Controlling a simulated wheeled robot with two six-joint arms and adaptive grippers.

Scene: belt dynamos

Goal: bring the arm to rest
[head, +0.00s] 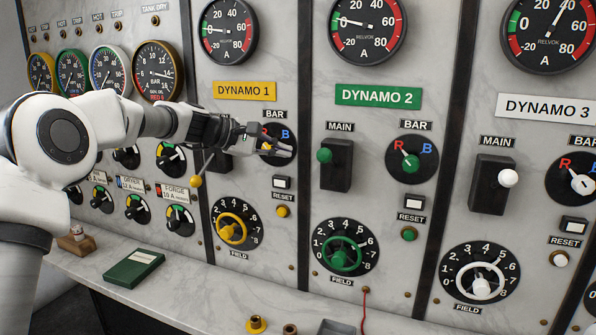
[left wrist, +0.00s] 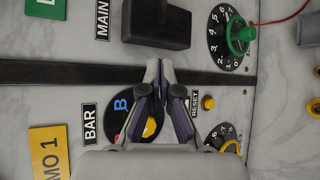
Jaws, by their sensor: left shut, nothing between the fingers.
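My left arm (head: 75,130) reaches in from the left of the head view. My left gripper (head: 262,140) is in front of the black BAR selector (head: 284,153) of DYNAMO 1 and partly hides it. In the left wrist view my left gripper (left wrist: 160,68) is shut and empty, its tips together over the panel beside the selector dial (left wrist: 120,105). The selector's yellow knob (left wrist: 150,127) shows between the fingers' bases; whether they touch it I cannot tell. My right gripper is in neither view.
The panel has the yellow-balled MAIN lever (head: 196,181) below my forearm, a yellow FIELD wheel (head: 231,229), and the green DYNAMO 2 lever (head: 324,155) to the right. A green book (head: 134,268) lies on the ledge. Free space lies in front of the panel.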

